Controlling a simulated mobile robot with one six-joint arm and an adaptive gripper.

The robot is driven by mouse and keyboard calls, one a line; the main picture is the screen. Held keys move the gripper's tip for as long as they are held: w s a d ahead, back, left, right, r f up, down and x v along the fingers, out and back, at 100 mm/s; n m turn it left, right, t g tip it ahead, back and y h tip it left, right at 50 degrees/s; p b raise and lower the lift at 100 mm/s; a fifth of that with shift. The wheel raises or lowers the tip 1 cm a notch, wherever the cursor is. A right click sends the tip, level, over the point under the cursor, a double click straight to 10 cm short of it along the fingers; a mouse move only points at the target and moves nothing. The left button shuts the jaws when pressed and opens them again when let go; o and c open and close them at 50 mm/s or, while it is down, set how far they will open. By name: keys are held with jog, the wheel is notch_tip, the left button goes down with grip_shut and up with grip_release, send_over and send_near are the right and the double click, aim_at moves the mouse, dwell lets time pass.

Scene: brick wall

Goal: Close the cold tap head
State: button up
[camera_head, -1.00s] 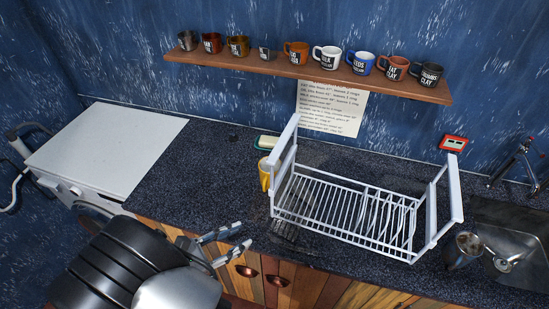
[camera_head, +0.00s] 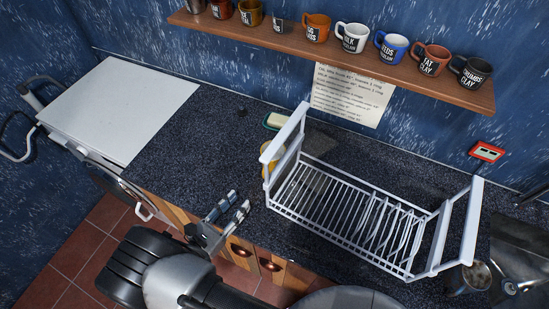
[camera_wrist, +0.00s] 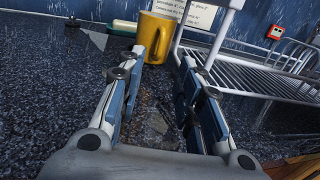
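The tap (camera_head: 532,196) shows only as a dark sliver at the right edge of the head view, above the sink (camera_head: 520,235). Most of it is cut off, and I cannot make out the cold tap head. My gripper (camera_head: 239,203) is over the front edge of the counter, left of the white dish rack and far left of the tap. In the wrist view my gripper (camera_wrist: 162,60) has its fingers apart with nothing between them.
The white dish rack (camera_head: 350,222) stands between my gripper and the sink. A yellow mug (camera_wrist: 157,32) is just ahead of the fingers. A metal cup (camera_head: 476,274) stands beside the sink. A shelf (camera_head: 340,62) holds several mugs. Bare counter (camera_head: 190,150) lies to the left.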

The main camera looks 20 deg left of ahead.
aim_at(263, 175)
jog(key=x, duration=0.8)
jog(key=b+x, duration=0.1)
jog(key=x, duration=0.4)
jog(key=shift+d+f, duration=0.1)
jog(key=shift+f, duration=0.15)
grip_shut()
